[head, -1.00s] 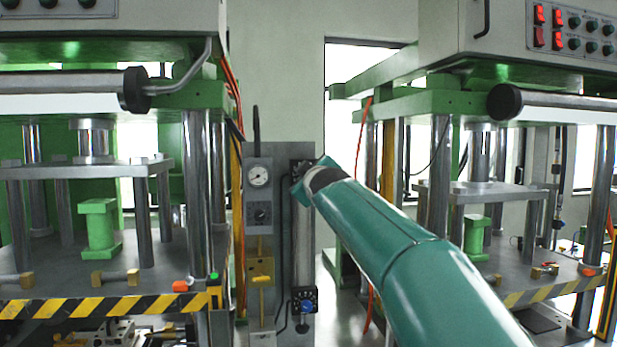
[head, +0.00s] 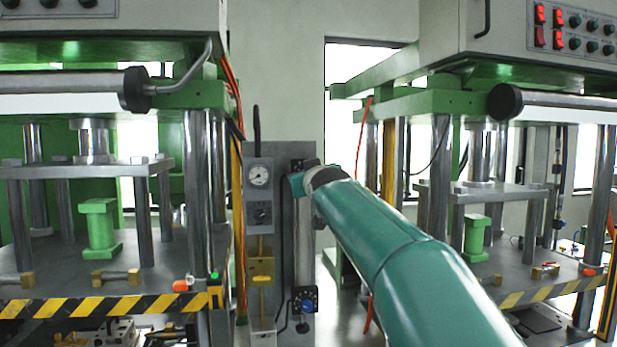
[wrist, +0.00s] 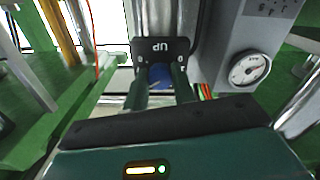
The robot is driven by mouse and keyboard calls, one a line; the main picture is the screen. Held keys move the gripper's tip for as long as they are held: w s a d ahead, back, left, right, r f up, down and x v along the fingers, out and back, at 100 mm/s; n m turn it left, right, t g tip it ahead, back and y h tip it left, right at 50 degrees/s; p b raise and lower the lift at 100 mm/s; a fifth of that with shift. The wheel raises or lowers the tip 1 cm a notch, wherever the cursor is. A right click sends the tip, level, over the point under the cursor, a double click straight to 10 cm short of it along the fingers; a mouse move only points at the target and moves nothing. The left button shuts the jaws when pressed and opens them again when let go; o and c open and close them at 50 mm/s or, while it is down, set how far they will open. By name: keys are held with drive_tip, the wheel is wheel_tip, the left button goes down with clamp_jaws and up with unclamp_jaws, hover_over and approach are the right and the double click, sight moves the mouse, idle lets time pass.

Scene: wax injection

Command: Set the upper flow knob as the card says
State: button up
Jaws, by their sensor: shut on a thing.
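The upper flow knob (wrist: 159,74) is blue and shows between the two dark fingers of my gripper (wrist: 160,88) in the wrist view. The fingers are shut on it from both sides. A pale pointer line shows on its face. A black plate (wrist: 165,47) with upside-down "UP" lettering and small marks lies around it. In the head view the end of my arm covers this knob, and my fingers are hidden. A lower blue knob (head: 304,304) shows at the foot of the vertical cylinder (head: 303,240). I cannot make out a readable card.
A grey panel with a round gauge (head: 259,174) stands just left of the cylinder; the gauge also shows in the wrist view (wrist: 248,68). A yellow-handled part (head: 262,276) sits below it. Green presses with striped edges (head: 100,306) stand on both sides.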

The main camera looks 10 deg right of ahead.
drive_tip(key=shift+a+r, duration=0.15)
drive_tip(key=shift+r, duration=0.05)
drive_tip(key=o, duration=0.9)
drive_tip(key=shift+o, duration=0.4)
drive_tip(key=shift+f, duration=0.1)
drive_tip(key=s, duration=1.3)
drive_tip(key=shift+s, duration=0.4)
